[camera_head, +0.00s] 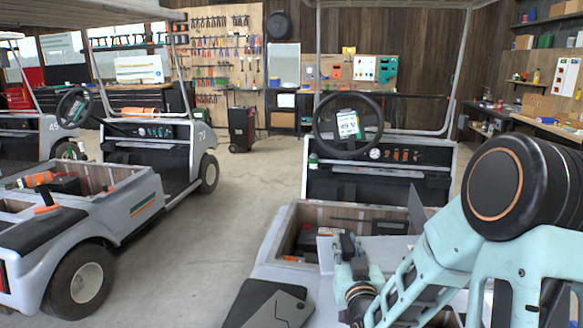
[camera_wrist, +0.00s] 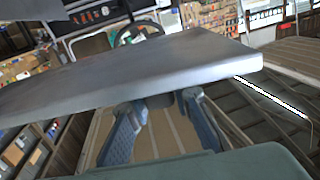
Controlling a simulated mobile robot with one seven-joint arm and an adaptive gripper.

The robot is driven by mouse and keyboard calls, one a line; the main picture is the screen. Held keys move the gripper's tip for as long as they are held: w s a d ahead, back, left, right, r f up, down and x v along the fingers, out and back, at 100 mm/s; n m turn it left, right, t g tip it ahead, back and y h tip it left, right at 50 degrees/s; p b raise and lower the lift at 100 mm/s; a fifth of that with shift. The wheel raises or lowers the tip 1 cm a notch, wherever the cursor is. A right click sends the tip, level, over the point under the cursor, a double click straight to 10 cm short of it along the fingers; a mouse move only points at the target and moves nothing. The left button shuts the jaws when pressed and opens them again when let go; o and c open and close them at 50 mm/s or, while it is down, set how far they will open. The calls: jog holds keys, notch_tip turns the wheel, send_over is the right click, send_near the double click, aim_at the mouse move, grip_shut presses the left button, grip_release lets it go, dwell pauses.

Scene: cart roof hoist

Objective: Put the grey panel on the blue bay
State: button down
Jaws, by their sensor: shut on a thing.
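The grey panel (camera_wrist: 130,75) is a broad flat slab that spans most of the wrist view. My gripper (camera_wrist: 160,103) has both fingers at its near edge and is shut on it. In the head view my gripper (camera_head: 348,248) is over the rear of the right cart, with a pale grey flat surface (camera_head: 388,250) beside it that looks like the same panel. Its far side is partly hidden by my arm. The right cart's open rear compartment (camera_head: 352,220) lies just beyond. I cannot pick out a blue bay in either view.
Dark flat pieces (camera_head: 272,306) lie at the right cart's near left corner. The steering wheel (camera_head: 347,125) and roof posts rise beyond the compartment. Another cart (camera_head: 120,210) with an open rear box stands at left. Clear concrete floor (camera_head: 225,215) lies between the carts.

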notch_tip(320, 180, up, 20)
jog(key=p, duration=1.9)
jog(key=shift+r, duration=0.2)
